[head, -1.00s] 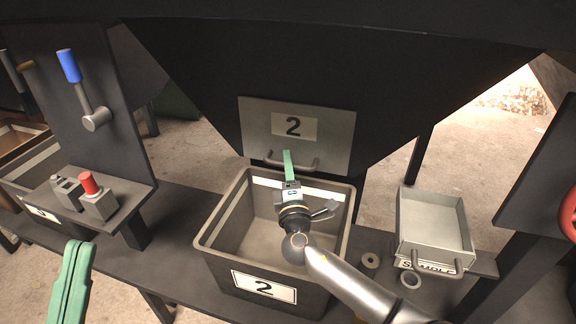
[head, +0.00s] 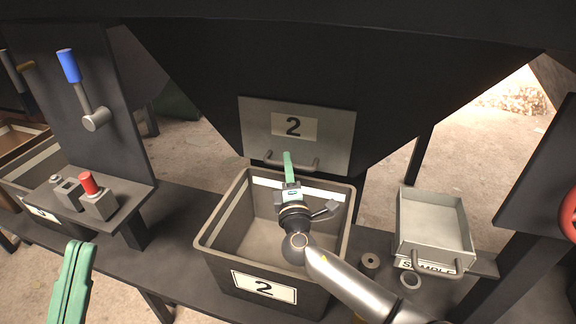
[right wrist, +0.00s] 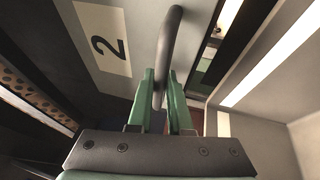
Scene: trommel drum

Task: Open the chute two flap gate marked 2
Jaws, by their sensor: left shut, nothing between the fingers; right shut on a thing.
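The flap gate (head: 337,127) is a grey metal plate with a "2" label, upright on the dark chute at the centre of the head view. Its bar handle (head: 305,167) runs along its lower edge. My right gripper (head: 288,158) is at the handle, its arm coming in from the lower right over the bin. In the right wrist view its green fingers (right wrist: 163,98) are shut around the handle bar (right wrist: 170,50), beside the "2" label. My left gripper (head: 72,280) is at the lower left of the head view, shut and empty, away from the gate.
A grey bin (head: 215,240) marked 2 stands under the gate. A sample tray (head: 402,225) and two rings lie to its right. A red button (head: 89,183) and a blue-handled lever (head: 69,66) are at the left. A dark panel is at the right edge.

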